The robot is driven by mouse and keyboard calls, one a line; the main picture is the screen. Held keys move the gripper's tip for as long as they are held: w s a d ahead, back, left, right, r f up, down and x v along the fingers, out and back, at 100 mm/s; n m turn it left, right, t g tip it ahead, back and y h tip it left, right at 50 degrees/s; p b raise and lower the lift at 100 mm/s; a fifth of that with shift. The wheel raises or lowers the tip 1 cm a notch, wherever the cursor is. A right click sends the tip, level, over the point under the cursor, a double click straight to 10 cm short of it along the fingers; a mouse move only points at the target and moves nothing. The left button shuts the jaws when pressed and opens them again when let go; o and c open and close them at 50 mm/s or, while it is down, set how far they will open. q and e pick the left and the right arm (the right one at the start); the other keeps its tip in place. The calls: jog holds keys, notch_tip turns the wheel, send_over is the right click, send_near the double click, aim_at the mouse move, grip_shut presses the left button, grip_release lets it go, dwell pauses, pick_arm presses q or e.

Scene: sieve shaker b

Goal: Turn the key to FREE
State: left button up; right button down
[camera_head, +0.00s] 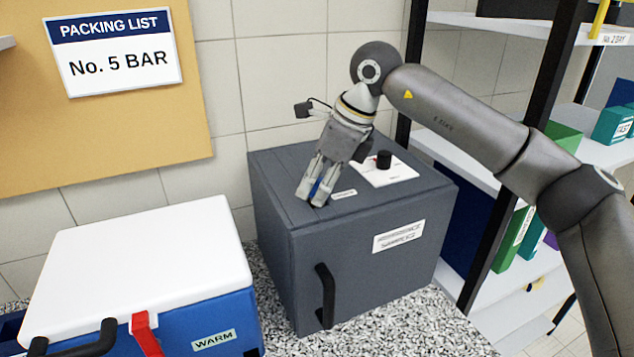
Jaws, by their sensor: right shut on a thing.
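A dark grey cabinet (275,235) stands on the speckled counter, with a black door handle (325,295) on its front. My right gripper (312,198) reaches down to the cabinet's top near its front left edge. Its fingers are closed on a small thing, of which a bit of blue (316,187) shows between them. I take this to be the key, mostly hidden by the fingers. A small white label (344,194) lies just right of the fingertips, its words too small to read. My left gripper is out of view.
A black knob (384,159) on a white plate (398,175) sits on the cabinet top behind and right of the gripper. A blue cool box (215,315) with a white lid stands at left. A shelf rack (490,180) is at right.

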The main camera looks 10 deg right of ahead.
jog(key=shift+r+n+p, duration=0.2)
jog(key=shift+n+p, duration=0.4)
jog(key=n+g+p, duration=0.1)
jog(key=n+p, duration=0.1)
jog(key=n, duration=0.1)
jog(key=shift+n+g+y, duration=0.3)
jog(key=shift+g+y, duration=0.1)
jog(key=n+g+p, duration=0.1)
jog(key=n+p, duration=0.2)
jog(key=shift+n+g, duration=0.3)
jog(key=shift+f+n+p, duration=0.15)
jog(key=shift+n+p, duration=0.15)
jog(key=shift+n, duration=0.5)
jog(key=c, duration=1.2)
grip_release()
jog(key=shift+c, duration=0.2)
